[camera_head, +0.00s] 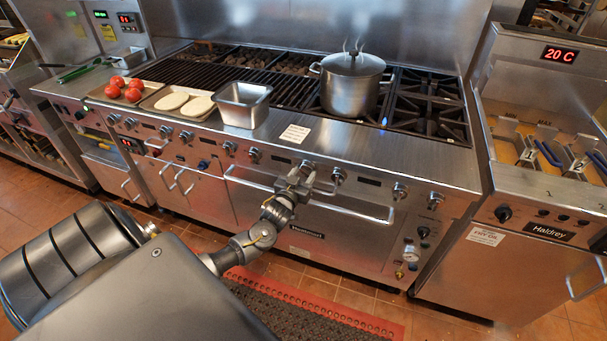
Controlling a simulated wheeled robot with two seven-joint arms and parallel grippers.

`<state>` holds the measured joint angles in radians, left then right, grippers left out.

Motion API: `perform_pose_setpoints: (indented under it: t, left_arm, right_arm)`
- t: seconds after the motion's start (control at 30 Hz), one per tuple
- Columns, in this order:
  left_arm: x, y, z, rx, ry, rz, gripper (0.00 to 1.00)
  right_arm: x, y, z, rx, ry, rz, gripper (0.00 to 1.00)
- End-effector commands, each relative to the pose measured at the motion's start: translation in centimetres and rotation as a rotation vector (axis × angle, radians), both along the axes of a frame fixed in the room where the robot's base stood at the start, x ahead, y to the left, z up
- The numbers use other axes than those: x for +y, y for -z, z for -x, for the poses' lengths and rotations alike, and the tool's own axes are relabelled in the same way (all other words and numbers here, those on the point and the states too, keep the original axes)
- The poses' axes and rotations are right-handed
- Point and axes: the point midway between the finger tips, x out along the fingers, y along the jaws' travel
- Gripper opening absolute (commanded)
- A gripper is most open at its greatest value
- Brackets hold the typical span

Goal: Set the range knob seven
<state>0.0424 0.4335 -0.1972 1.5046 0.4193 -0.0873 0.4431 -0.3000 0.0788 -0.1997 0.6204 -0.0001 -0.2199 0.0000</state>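The range (350,145) has a row of round metal knobs along its front panel. One knob (307,167) is right at my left gripper (298,182), partly hidden by it. Another knob (338,175) is just to its right, and a further one (254,155) is to its left. Knob numbers and pointer settings are too small to read. My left gripper is at the front panel, just above the oven handle; I cannot tell whether its fingers touch the knob or how far apart they are. My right gripper does not show.
A steaming pot (350,88) stands on the burners, with a blue flame beside it. A metal pan (242,104), a tray of pale slabs (163,103) and tomatoes (133,95) sit on the front ledge. The oven handle (350,211) juts out below the knobs. A fryer (545,200) stands right.

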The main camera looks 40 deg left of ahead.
Motion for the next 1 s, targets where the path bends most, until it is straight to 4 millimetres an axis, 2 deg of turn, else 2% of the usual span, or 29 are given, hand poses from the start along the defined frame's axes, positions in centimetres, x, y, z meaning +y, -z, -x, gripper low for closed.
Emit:
perform_pose_setpoints:
  t: [0.17,0.4,0.67,0.7,0.83,1.0]
  left_arm:
    - [0.0,-0.2,0.0,0.011,-0.001,-0.03,0.21]
    - [0.1,-0.1,0.1,0.065,-0.001,-0.183,0.21]
    - [0.1,0.0,0.0,0.068,0.0,-0.192,0.21]
    - [0.1,0.0,0.0,0.068,0.0,-0.192,0.47]
    - [0.1,0.0,0.0,0.067,0.0,-0.191,0.64]
    - [0.1,0.0,0.0,0.066,0.0,-0.191,0.66]
  right_arm:
    - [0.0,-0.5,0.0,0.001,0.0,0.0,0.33]
    - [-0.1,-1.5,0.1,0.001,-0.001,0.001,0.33]
    - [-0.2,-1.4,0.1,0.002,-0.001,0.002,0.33]
    - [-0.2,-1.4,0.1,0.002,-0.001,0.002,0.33]
    - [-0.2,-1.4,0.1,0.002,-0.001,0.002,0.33]
    - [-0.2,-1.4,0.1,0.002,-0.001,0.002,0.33]
